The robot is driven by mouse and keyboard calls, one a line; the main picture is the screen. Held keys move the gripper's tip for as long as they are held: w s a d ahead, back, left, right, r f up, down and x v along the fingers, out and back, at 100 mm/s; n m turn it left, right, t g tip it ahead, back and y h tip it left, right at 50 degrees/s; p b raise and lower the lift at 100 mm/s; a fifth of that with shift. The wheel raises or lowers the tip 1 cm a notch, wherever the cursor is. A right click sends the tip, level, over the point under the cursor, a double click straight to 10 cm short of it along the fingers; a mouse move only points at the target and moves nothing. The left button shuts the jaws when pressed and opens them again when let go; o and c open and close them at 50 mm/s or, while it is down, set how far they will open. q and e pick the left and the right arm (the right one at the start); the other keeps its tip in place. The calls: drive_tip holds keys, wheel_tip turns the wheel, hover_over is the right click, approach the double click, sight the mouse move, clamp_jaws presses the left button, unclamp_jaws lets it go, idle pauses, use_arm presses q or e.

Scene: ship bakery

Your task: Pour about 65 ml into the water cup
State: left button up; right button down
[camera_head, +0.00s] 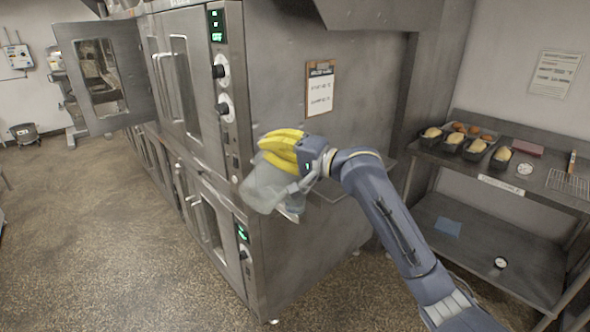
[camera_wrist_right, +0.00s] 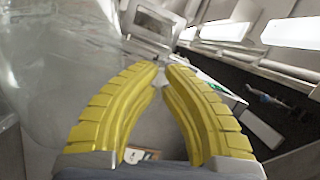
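My right gripper (camera_head: 270,145), with yellow fingers, is in front of the oven's side wall. It seems shut on a clear, translucent jug (camera_head: 264,188), which hangs tilted beside and below the fingers. In the right wrist view, the fingertips (camera_wrist_right: 162,66) come close together, and the clear wall of the jug (camera_wrist_right: 55,75) fills the left side. The grip point itself is partly hidden. I cannot make out the water cup or any water level; a small pale shape below the jug is too unclear to name. My left gripper is not in view.
A steel oven stack (camera_head: 190,70) stands close behind the jug, its upper door (camera_head: 105,112) open at the left. A steel table (camera_head: 525,178) at the right holds several loaf tins, a round dial and a wire rack (camera_head: 568,182).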

sight(254, 181)
drive_tip(key=shift+w+d+r, duration=0.25)
drive_tip(key=shift+w, duration=0.15)
idle(1.3)
drive_tip(key=shift+m, duration=0.3)
drive_tip(key=shift+s+a+f, duration=0.1)
drive_tip(key=shift+s+a, duration=0.1)
drive_tip(key=shift+s, duration=0.15)
drive_tip(key=s+a+f+n, duration=0.1)
drive_tip(key=s+f+n, duration=0.1)
drive_tip(key=s+a+f+n, duration=0.1)
drive_tip(key=s, duration=0.1)
drive_tip(key=shift+s+a+n, duration=0.1)
drive_tip(key=shift+a+n, duration=0.2)
drive_tip(key=shift+a, duration=0.05)
drive_tip(key=shift+s+a+f+n+p, duration=0.25)
drive_tip(key=shift+f+n, duration=0.1)
drive_tip(key=shift+f, duration=0.1)
drive_tip(key=shift+s+a+f+n+p, duration=0.1)
drive_tip(key=shift+s+f+n+p, duration=0.1)
drive_tip(key=shift+f+n, duration=0.15)
drive_tip(key=shift+s+a+f+n+p, duration=0.2)
drive_tip(key=shift+s+f+n+p, duration=0.1)
drive_tip(key=shift+f, duration=0.3)
